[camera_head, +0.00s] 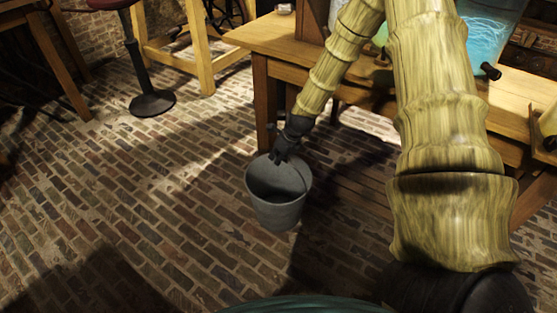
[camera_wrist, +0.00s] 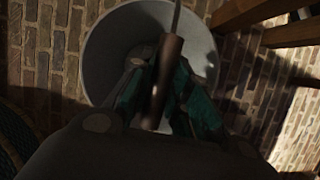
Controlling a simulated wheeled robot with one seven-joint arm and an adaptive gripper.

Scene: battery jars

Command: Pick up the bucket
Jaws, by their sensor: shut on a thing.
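A grey metal bucket (camera_head: 278,207) shows in the head view below the end of my arm, over the brick floor. I cannot tell whether its base touches the floor. My gripper (camera_head: 279,155) is at the bucket's rim. In the wrist view the bucket (camera_wrist: 103,50) is seen from above, with its mouth open. There my gripper (camera_wrist: 160,95) is shut on the bucket's brown handle grip (camera_wrist: 164,70), which lies between the two dark green fingers. The bucket's inside looks empty, though part is hidden by the gripper.
A wooden workbench (camera_head: 290,46) stands just behind the bucket, with a glass jar of blue liquid (camera_head: 487,40) on it. A stool (camera_head: 151,103) stands at the left. The brick floor (camera_head: 130,190) left of the bucket is clear.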

